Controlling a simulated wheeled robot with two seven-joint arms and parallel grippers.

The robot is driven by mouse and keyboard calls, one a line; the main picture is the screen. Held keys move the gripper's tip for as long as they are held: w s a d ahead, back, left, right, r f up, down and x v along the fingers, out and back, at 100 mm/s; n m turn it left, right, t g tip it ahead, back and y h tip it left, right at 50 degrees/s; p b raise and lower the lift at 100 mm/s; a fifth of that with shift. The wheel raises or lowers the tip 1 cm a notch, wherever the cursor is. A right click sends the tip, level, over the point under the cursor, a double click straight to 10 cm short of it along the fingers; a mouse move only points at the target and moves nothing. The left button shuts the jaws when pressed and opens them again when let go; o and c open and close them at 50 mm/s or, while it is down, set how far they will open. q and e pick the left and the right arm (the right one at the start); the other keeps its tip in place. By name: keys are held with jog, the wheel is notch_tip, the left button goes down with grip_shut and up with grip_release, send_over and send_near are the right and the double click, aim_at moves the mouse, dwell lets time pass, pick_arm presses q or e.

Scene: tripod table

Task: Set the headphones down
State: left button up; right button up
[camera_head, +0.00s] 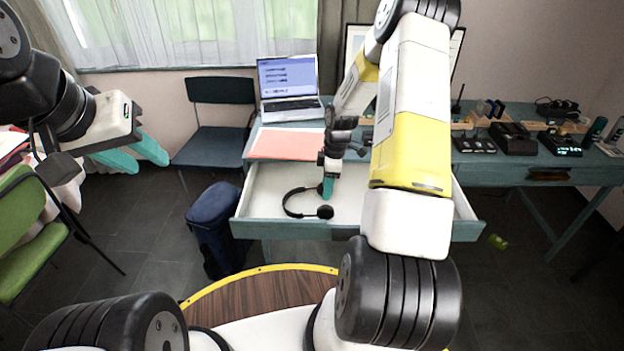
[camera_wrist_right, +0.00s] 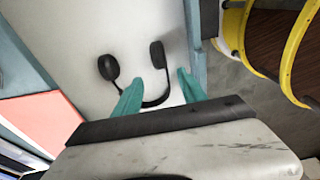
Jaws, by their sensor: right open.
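The black headphones (camera_head: 289,208) lie in the open white drawer (camera_head: 262,190) of the teal desk. In the right wrist view, the headphones' two ear cups (camera_wrist_right: 109,67) point away from me, and the band curves between my right gripper's teal fingers. My right gripper (camera_head: 328,190) is open and points down into the drawer at the headphones; its fingers also show in the right wrist view (camera_wrist_right: 160,84). I cannot tell whether the fingers touch the band. My left gripper (camera_head: 137,157) hangs at the far left with its fingers apart and empty, away from the desk.
A laptop (camera_head: 289,88) and a pink folder (camera_head: 286,143) are on the desk top behind the drawer. Chargers and small devices (camera_head: 512,137) fill the desk's right side. A dark blue chair (camera_head: 220,130), a blue bag (camera_head: 212,222) and a green chair (camera_head: 25,240) stand left.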

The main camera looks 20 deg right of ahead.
jog(key=s+a+r+m+t, duration=0.1)
jog(key=s+a+r+m, duration=0.2)
jog(key=r, duration=0.9)
jog(key=s+a+r+m+t, duration=0.1)
jog(key=s+r+m+t, duration=0.3)
jog(key=r, duration=0.9)
jog(key=s+a+r+m, duration=0.2)
jog(key=s+r, duration=0.3)
jog(key=s, duration=0.4)
jog(key=s+a+r+m, duration=0.3)
jog(key=s+r+m, duration=0.2)
jog(key=s, duration=0.4)
jog(key=shift+s+a+r+t+y, duration=0.3)
jog(key=shift+r+t+y, duration=0.05)
jog(key=shift+t+y, duration=0.05)
